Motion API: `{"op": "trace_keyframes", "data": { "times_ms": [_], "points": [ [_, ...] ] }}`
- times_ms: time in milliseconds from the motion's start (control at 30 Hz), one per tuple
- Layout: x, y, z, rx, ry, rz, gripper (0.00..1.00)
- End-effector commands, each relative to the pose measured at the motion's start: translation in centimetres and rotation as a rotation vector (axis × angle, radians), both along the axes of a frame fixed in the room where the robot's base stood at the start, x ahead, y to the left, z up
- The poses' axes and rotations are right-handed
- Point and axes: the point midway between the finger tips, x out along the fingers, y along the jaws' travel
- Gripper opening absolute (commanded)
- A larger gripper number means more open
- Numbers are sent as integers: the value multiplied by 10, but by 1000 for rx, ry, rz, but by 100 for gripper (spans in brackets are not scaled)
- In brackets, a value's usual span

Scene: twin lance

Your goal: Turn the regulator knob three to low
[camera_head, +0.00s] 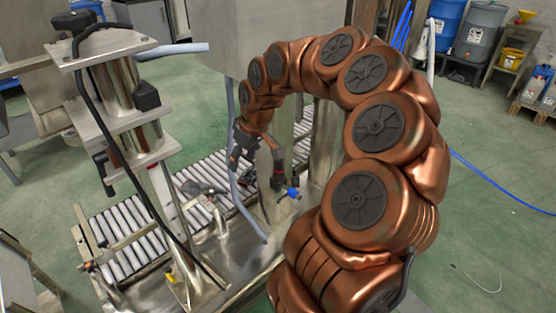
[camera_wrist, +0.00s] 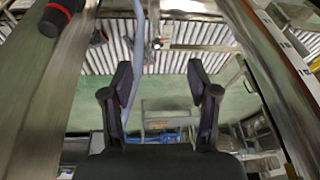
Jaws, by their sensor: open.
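My gripper (camera_wrist: 160,82) is open in the wrist view, its two dark fingers apart with nothing between them. In the head view my gripper (camera_head: 237,155) is small and dark at the end of my copper-coloured arm, above the roller conveyor. A black cylindrical fitting with a red ring (camera_wrist: 60,14) shows at the upper left of the wrist view, apart from the fingers. A similar dark fitting (camera_head: 278,172) with a blue part (camera_head: 293,192) stands right of my gripper in the head view. I cannot tell which part is regulator knob three, nor its setting.
A roller conveyor (camera_head: 118,232) runs below my gripper. A metal column machine (camera_head: 125,110) with black cables stands to the left. A grey hose (camera_head: 236,170) hangs near my gripper. The green floor at right is mostly clear.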

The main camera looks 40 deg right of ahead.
Motion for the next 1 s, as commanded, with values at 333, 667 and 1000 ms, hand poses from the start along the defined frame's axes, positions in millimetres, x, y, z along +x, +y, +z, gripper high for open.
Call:
{"op": "trace_keyframes", "data": {
  "times_ms": [333,667,1000],
  "points": [
    [-3,-147,-41,-49,-76,-171,60],
    [2,-157,-60,-56,-80,-180,60],
    [19,-158,-103,-56,-79,-178,60]
  ]
}}
